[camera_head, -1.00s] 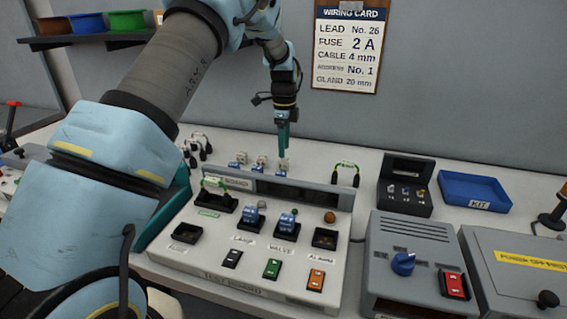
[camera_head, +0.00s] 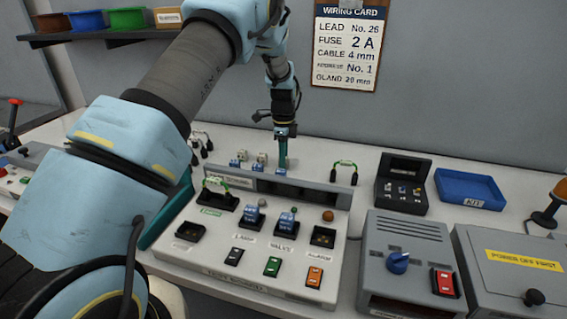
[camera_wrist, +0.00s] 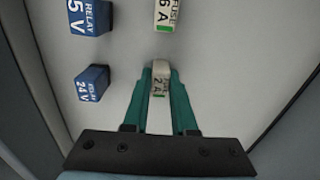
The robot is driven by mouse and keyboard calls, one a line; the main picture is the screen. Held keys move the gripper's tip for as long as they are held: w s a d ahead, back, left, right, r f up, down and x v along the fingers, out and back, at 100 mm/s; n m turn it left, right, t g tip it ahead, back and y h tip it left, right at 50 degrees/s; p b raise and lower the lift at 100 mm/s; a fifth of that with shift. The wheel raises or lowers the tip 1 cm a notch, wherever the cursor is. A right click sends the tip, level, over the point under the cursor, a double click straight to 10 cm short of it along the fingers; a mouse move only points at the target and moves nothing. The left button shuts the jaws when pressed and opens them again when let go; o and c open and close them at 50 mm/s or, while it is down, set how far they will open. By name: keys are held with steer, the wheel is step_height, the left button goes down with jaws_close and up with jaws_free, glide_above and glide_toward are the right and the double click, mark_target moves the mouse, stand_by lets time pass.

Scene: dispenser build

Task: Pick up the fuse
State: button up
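The 2 A fuse (camera_wrist: 160,80), a small pale block with a green mark and a "2 A" label, stands on the bench behind the test board. My gripper (camera_wrist: 161,72) has its two green fingers around it, one on each side, very close to its sides. In the head view my gripper (camera_head: 282,169) points straight down behind the board, and its fingers hide the fuse. Whether the fingers press on the fuse cannot be made out. The wiring card (camera_head: 347,45) on the wall reads "FUSE 2 A".
A 6 A fuse (camera_wrist: 167,14) stands beyond the 2 A one. Blue relays, 24 V (camera_wrist: 92,83) and 5 V (camera_wrist: 89,16), stand to the left in the wrist view. The test board (camera_head: 215,262) is in front; a blue kit tray (camera_head: 470,189) lies at the right.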

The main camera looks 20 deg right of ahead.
jaws_close()
